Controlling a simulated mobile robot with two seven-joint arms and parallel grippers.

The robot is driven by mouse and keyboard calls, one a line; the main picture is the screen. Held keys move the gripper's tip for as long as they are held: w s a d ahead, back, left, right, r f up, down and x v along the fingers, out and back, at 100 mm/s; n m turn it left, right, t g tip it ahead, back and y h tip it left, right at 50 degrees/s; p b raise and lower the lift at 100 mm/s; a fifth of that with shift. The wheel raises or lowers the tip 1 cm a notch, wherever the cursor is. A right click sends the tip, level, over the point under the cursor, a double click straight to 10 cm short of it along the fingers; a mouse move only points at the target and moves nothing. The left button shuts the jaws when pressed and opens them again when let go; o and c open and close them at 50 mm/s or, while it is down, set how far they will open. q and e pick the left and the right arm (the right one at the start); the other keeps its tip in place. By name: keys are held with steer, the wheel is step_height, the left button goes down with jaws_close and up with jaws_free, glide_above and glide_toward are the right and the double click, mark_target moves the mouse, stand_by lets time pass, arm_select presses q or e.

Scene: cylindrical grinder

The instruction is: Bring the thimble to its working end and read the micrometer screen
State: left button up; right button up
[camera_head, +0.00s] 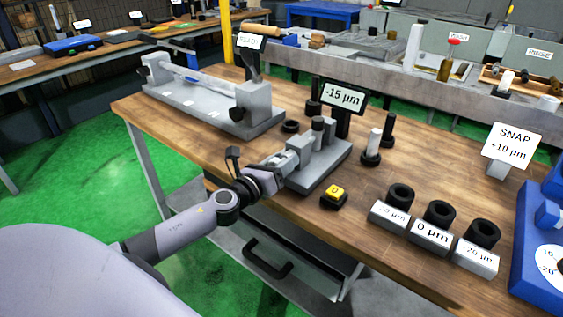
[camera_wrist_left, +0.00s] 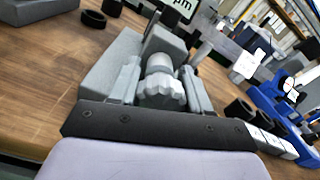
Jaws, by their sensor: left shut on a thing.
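The micrometer stand (camera_head: 333,160) is a grey block fixture on the wooden bench. Its dark screen (camera_head: 343,97) stands behind it and reads -15 µm. My left gripper (camera_head: 294,152) reaches the near end of the fixture. In the left wrist view the grey, ribbed thimble (camera_wrist_left: 161,92) sits between the two fingers of the left gripper (camera_wrist_left: 160,84), which are shut on it. In the head view the gripper hides most of the thimble. My right gripper is in neither view.
A yellow-topped button marked 0 (camera_head: 334,194) lies right of the fixture. Three labelled blocks with black rings (camera_head: 430,236) stand at the front right. A SNAP +10 µm sign (camera_head: 512,146) and a long grey bench fixture (camera_head: 205,97) stand nearby.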

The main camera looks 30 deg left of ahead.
arm_select(q)
steer(key=shift+r, duration=0.1)
stand_by(0.4)
steer(key=o, duration=1)
steer(key=s, duration=0.5)
steer(key=shift+s+a, duration=0.15)
steer(key=shift+a, duration=0.05)
steer(key=shift+s+a+b, duration=0.1)
steer(key=shift+s+b, duration=0.25)
steer(key=shift+s, duration=0.55)
